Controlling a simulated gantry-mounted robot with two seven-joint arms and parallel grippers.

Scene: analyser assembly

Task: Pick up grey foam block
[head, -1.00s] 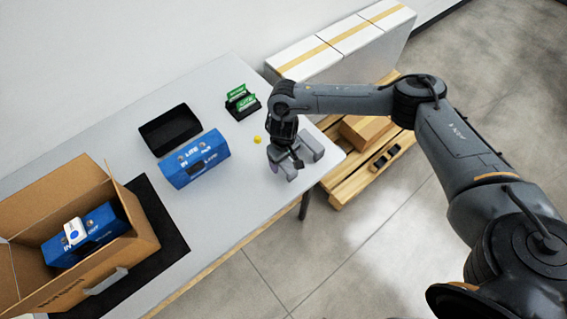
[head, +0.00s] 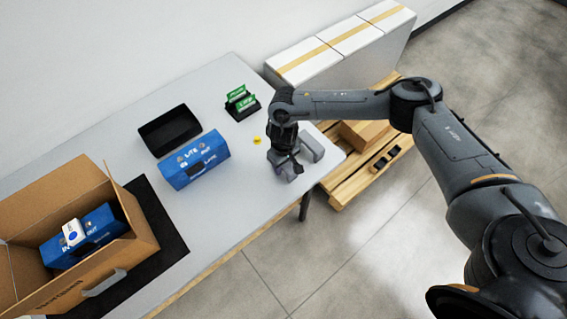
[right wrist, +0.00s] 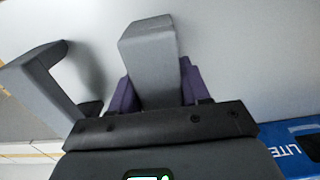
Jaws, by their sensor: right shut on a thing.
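In the head view my right gripper (head: 284,172) is low over the right end of the table, at a grey foam block (head: 293,169). In the right wrist view its purple-padded fingers (right wrist: 157,88) are shut on the upright grey block (right wrist: 150,58), one on each side. A second grey foam piece (right wrist: 45,80), bent in shape, is beside it at the left. This piece also shows right of the gripper in the head view (head: 312,148). The gripper hides where the two pieces meet the table, and I cannot tell whether they are joined. My left gripper is not in view.
A small yellow item (head: 257,140) lies left of the gripper. A blue box (head: 193,160), black tray (head: 170,130) and green-card holder (head: 242,102) stand further left. An open carton (head: 75,185) holds another blue box. The table's edge is close to the right.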

